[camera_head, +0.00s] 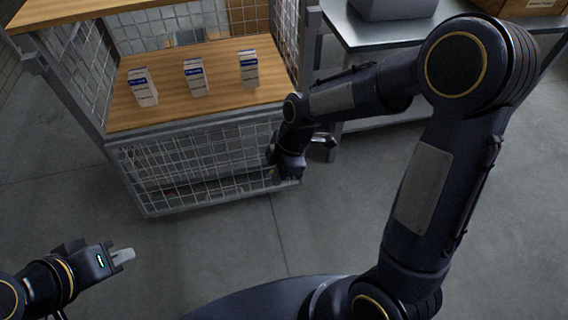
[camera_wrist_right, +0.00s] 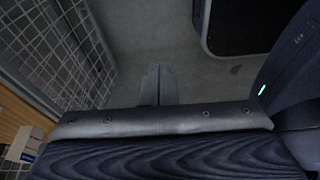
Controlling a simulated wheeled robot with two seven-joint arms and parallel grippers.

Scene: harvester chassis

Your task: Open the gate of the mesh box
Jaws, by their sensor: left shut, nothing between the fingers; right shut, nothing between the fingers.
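The mesh box (camera_head: 113,150) stands at the left in the head view, with a wooden shelf (camera_head: 215,75) inside. A wire mesh panel (camera_head: 190,165) in a grey frame stands upright across its lower front; the front above the shelf is open. My right gripper (camera_wrist_right: 156,82) is shut and empty in the right wrist view, over the floor beside wire mesh (camera_wrist_right: 60,50). In the head view my right wrist is at the panel's right end; its fingertips are hard to make out and contact cannot be told. My left gripper (camera_head: 123,256) is shut and empty, low at the left, apart from the box.
Three white and blue cartons (camera_head: 143,87) (camera_head: 196,78) (camera_head: 248,68) stand on the shelf. A metal table (camera_head: 375,35) with a grey bin (camera_head: 393,8) and a brown box (camera_head: 528,5) is right of the box. The floor (camera_head: 220,245) in front is clear.

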